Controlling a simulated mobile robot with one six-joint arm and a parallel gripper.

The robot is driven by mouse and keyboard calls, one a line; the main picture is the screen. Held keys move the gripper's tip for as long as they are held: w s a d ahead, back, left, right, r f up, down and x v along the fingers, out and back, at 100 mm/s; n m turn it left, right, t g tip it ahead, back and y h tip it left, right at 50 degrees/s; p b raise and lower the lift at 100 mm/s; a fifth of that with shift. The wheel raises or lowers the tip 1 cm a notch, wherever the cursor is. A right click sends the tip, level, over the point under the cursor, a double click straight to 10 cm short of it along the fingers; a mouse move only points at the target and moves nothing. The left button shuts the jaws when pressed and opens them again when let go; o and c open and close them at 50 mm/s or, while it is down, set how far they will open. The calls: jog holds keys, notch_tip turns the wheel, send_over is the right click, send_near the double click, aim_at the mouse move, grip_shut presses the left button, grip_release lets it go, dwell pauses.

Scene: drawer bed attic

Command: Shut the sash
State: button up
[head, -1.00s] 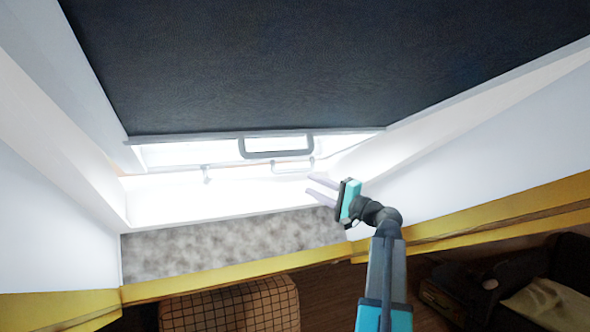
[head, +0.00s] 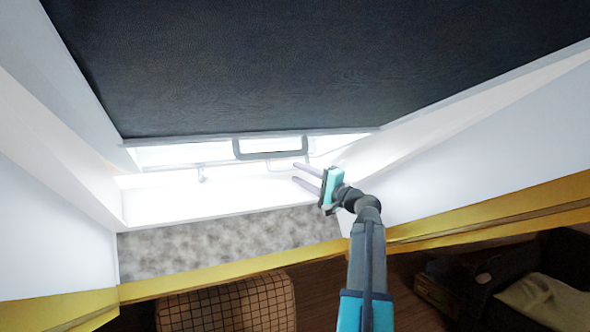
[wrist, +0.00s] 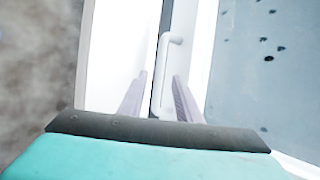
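The sash (wrist: 200,50) shows in the wrist view as a white frame edge beside bluish, dark-spotted glass. A pale bar handle (wrist: 172,75) is on it. In the head view a thin handle (head: 287,166) shows low in the bright window opening, partly behind a larger grey handle (head: 270,155) on the bottom bar of the dark blind. My gripper (head: 297,173) is open and empty, its two fingers pointing left near the thin handle. In the wrist view the fingers (wrist: 159,78) lie either side of the handle's lower part; whether they touch it I cannot tell.
The dark blind (head: 300,70) covers the upper window. White reveal walls (head: 75,125) slope in on both sides. Below are a mottled grey panel (head: 210,238), yellow trim (head: 215,275) and a checked ottoman (head: 230,303). Dark furniture stands at lower right.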

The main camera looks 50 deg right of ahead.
aim_at(291, 169)
jog(key=shift+p+x, duration=0.4)
jog(key=shift+x, duration=1.2)
jog(key=shift+c, duration=0.3)
grip_shut()
